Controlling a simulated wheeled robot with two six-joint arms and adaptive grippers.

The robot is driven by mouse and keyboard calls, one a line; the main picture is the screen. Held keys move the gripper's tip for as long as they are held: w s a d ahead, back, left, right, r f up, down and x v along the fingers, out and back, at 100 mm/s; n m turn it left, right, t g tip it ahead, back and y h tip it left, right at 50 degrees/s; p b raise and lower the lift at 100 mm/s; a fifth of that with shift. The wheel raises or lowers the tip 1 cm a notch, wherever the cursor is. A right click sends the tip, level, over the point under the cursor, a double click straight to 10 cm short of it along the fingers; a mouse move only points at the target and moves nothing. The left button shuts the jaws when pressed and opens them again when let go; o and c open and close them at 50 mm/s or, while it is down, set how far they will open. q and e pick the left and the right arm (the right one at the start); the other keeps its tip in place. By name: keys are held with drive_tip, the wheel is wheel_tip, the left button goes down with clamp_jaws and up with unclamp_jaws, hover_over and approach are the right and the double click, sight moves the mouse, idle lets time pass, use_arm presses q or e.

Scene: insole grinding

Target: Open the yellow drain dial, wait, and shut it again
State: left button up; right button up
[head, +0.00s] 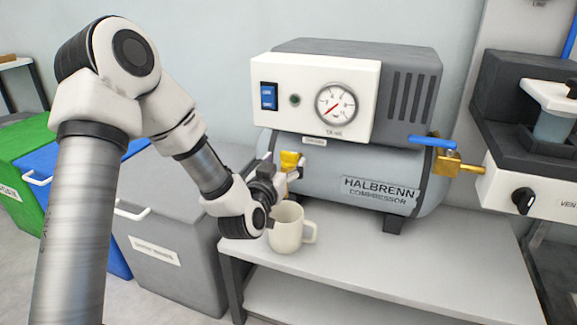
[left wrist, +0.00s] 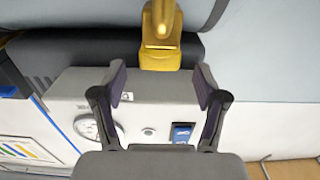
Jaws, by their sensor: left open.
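The yellow drain dial (head: 290,158) is on the left end of the compressor's grey tank (head: 375,178). My left gripper (head: 282,178) is open just in front of and below the dial, partly covering its lower side. In the left wrist view the yellow dial (left wrist: 162,45) is ahead of the spread fingers of the left gripper (left wrist: 160,82). It lies roughly in line with the gap between them, and the fingers do not look closed on it. My right gripper is in neither view.
A cream mug (head: 286,232) stands on the bench (head: 390,258) below the dial, close under my gripper. The compressor's control box (head: 315,98) has a gauge (head: 335,104) and blue switch (head: 268,97). A blue-handled brass valve (head: 447,160) is at right. Bins (head: 175,245) stand left.

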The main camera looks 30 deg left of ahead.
sight(289, 158)
use_arm(q)
drive_tip(key=shift+x, duration=1.25)
drive_tip(key=c, duration=1.2)
drive_tip(key=shift+o, duration=0.2)
